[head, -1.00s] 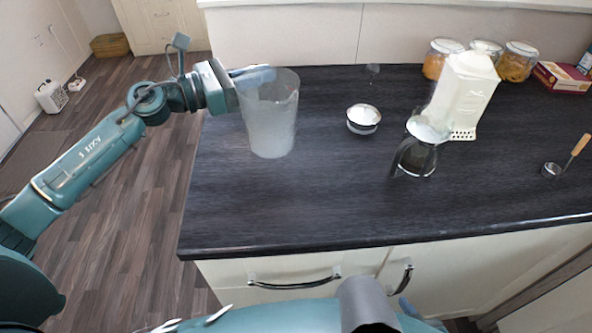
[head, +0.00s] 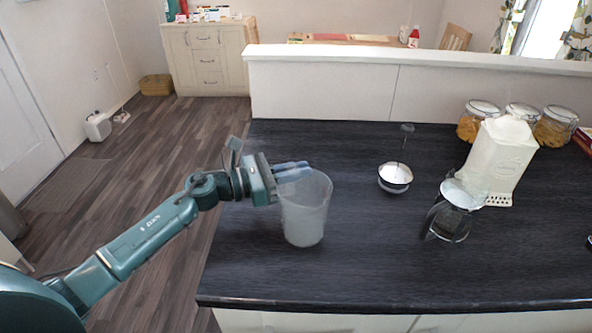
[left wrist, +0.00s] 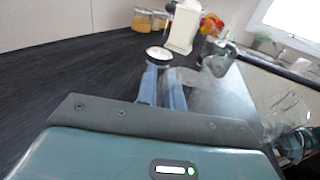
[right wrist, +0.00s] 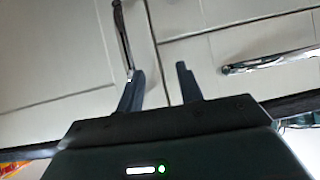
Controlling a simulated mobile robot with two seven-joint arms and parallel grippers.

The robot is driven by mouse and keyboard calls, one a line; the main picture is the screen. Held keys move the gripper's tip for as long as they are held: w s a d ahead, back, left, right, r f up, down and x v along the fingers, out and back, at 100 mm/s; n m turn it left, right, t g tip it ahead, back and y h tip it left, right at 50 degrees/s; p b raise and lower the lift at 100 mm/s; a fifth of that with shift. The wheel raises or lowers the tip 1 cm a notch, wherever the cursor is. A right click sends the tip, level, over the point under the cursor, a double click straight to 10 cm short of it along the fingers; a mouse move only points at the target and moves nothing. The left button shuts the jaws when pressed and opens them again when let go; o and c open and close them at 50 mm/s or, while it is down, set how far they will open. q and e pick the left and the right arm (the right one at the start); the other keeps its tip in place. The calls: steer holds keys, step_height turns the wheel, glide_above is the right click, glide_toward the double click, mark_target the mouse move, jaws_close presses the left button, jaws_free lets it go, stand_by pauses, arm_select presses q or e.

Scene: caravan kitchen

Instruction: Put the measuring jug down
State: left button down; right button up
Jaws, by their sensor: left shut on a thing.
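The measuring jug (head: 305,218) is a tall, translucent, upright vessel at the left end of the dark worktop in the head view. My left gripper (head: 291,172) is shut on it near its rim, on the left side. I cannot tell whether its base touches the worktop or hangs just above it. In the left wrist view the fingers of my left gripper (left wrist: 163,88) show, and the jug is hard to make out. My right gripper (right wrist: 160,70) is open and empty in the right wrist view, facing pale cabinet fronts with metal handles.
The dark worktop (head: 350,265) has free room around the jug. To the right stand a small metal bowl (head: 395,178), a glass carafe (head: 453,218) and a cream canister (head: 500,155). Several lidded jars (head: 475,120) stand at the back. The worktop's left edge is close to the jug.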

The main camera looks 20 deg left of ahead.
arm_select(q)
steer(key=shift+f, duration=0.15)
steer(key=c, duration=1.5)
jaws_free()
